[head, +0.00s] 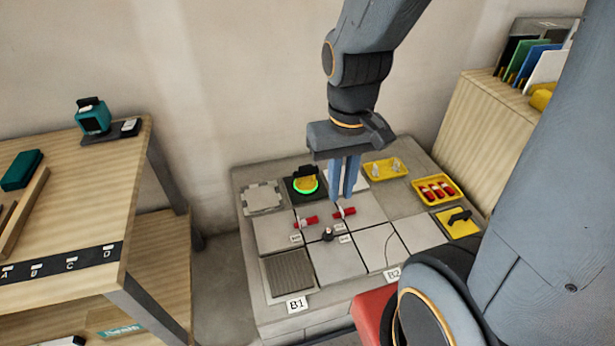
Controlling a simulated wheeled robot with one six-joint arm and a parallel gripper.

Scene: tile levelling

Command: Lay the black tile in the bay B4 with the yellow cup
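A black tile (291,191) lies at the back of the low platform, between a pale grey tile and the light tiles. The yellow cup (306,184), with a bright green ring and a dark top, sits on this tile. My gripper (343,194) points down just right of the cup, apart from it in the picture. Its two blue-grey fingers show a narrow gap with nothing visible between them. Labels B1 (296,304) and B2 (393,274) show on the front edge. I cannot read a B4 label.
Two red clips (305,222) (344,212) and a small dark knob (327,234) stand among the tiles. Yellow trays (385,169) (438,190) and a yellow pad (458,222) lie at right. A wooden bench (85,190) stands left; a rack of coloured panels (535,62) stands right.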

